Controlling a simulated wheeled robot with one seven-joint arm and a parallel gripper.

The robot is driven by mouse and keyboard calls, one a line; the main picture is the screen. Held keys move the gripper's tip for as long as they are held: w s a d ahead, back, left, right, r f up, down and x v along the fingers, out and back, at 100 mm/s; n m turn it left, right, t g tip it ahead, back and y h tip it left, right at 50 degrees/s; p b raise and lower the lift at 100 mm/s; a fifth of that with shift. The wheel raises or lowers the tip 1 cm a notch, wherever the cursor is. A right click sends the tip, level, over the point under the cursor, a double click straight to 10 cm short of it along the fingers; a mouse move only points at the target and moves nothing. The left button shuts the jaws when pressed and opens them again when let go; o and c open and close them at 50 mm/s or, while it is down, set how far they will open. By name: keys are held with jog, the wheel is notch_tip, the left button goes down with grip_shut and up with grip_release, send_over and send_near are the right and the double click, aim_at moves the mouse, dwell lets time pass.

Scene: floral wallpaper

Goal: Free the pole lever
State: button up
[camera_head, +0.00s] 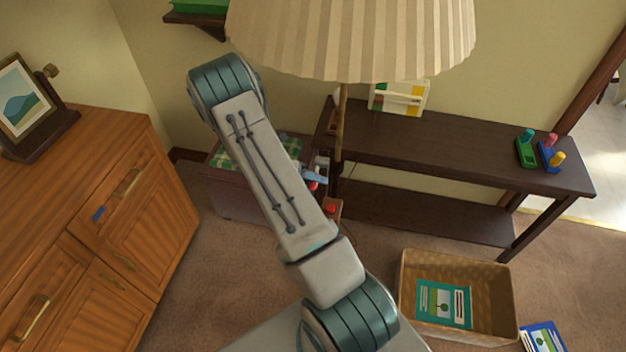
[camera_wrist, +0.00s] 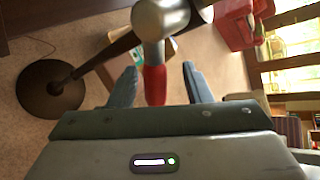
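In the wrist view, the pole lever (camera_wrist: 154,84) has a red grip and a pale stem. It joins a silver hub (camera_wrist: 160,16) on a dark pole (camera_wrist: 92,62). My gripper (camera_wrist: 158,78) is open, with one blue finger on each side of the red grip and visible gaps on both sides. Whether the lever lies fully between the fingers in depth is unclear. In the head view, my gripper (camera_head: 316,178) is small and partly hidden behind my arm near the brass-coloured lamp pole (camera_head: 341,125). A bit of red shows beside it.
A pleated lampshade (camera_head: 350,38) hangs above my arm. A dark console table (camera_head: 440,150) stands right of the pole, and a wooden cabinet (camera_head: 150,195) at left. A basket (camera_head: 408,290) holding a green book is on the floor. A round dark base (camera_wrist: 50,90) supports the pole.

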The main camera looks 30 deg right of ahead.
jog(key=b+v, duration=0.1)
jog(key=v, duration=1.2)
jog(key=shift+a+r, duration=0.15)
jog(key=shift+a, duration=0.2)
jog(key=shift+w, duration=0.15)
